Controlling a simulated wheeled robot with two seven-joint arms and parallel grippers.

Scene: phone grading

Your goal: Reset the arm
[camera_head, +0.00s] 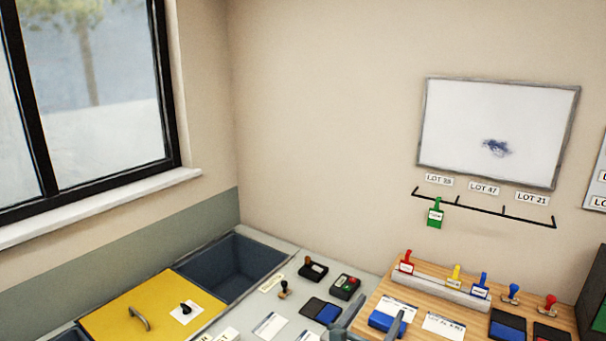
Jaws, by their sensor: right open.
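My right gripper (366,326) shows at the bottom edge of the head view, right of centre. Its two grey fingers are apart and nothing shows between them as held. It is close to a blue block (384,321) at the left front of the wooden board; I cannot tell whether they touch. The rest of my right arm is below the picture. My left gripper is not in view.
A wooden board (410,283) carries a rack with red, yellow and blue tags, plus stamps and pads. A green tag (435,214) hangs on the wall rail. A dark open bin (232,266) and a yellow lid (130,318) lie left. Cards and small devices occupy the grey table.

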